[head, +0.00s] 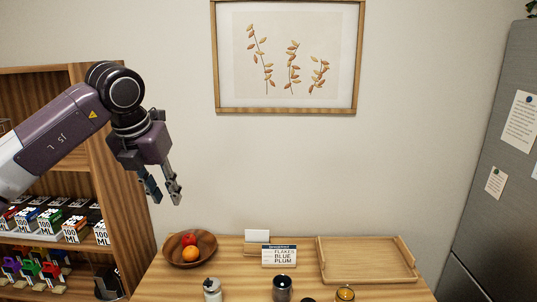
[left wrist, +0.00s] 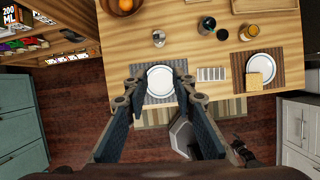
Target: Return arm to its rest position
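My left arm (head: 62,130) comes in from the left in the head view, raised in front of the shelf unit. My left gripper (head: 161,190) hangs from it, pointing down, above and left of the table. Its two fingers are apart with nothing between them. In the left wrist view the open fingers (left wrist: 160,88) frame a white plate on the table far below. A pale part and a small dark shape beyond the right finger are too unclear to name.
The wooden table (head: 220,270) holds a fruit bowl (head: 175,255), a sign (head: 279,255), a wooden tray (head: 366,260) and jars. The shelf unit (head: 133,190) with small boxes stands close behind my left arm. A fridge (head: 500,200) is at right.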

